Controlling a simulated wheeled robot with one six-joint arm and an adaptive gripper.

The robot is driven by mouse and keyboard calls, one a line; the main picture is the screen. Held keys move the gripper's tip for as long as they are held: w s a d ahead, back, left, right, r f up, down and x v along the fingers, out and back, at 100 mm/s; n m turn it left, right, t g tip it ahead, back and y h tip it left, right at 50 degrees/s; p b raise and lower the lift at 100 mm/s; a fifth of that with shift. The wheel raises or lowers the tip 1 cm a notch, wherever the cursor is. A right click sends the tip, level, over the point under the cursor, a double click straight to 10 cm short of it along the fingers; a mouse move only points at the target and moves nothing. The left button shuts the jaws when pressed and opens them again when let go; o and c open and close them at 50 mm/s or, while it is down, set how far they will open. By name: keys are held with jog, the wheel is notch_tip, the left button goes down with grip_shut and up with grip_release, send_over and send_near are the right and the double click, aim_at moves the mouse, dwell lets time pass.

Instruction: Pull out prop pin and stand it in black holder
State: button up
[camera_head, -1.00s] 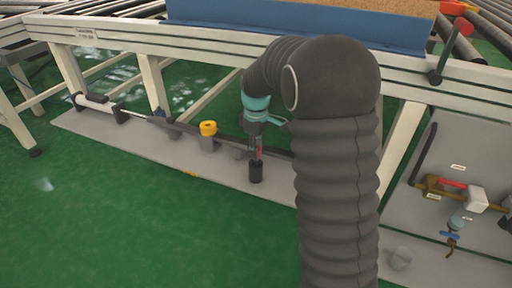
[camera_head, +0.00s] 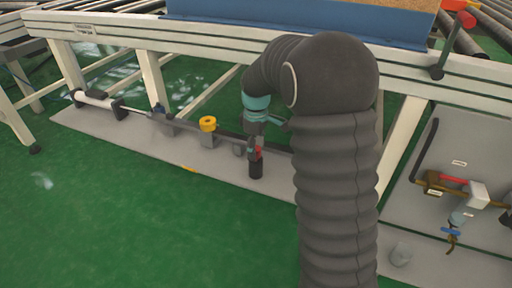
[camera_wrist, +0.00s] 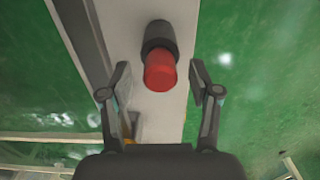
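The black holder (camera_head: 256,170) stands upright on the grey floor plate below the conveyor frame. The red prop pin (camera_head: 258,153) shows just above it. In the wrist view the red pin (camera_wrist: 160,74) stands in line with the dark mouth of the black holder (camera_wrist: 158,38), and its lower part is hidden in it. My gripper (camera_wrist: 160,80) is open, with one finger on each side of the red pin and a visible gap to both. In the head view my gripper (camera_head: 257,150) is low over the holder and partly covers the pin.
A yellow-topped post (camera_head: 208,125) and a long rod with a white cylinder (camera_head: 95,98) lie along the plate to the left. A panel with a red-handled valve (camera_head: 453,181) is at right. The conveyor frame (camera_head: 200,45) runs above. Green floor in front is clear.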

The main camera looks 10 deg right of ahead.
notch_tip(320, 180, up, 12)
dwell(0.7)
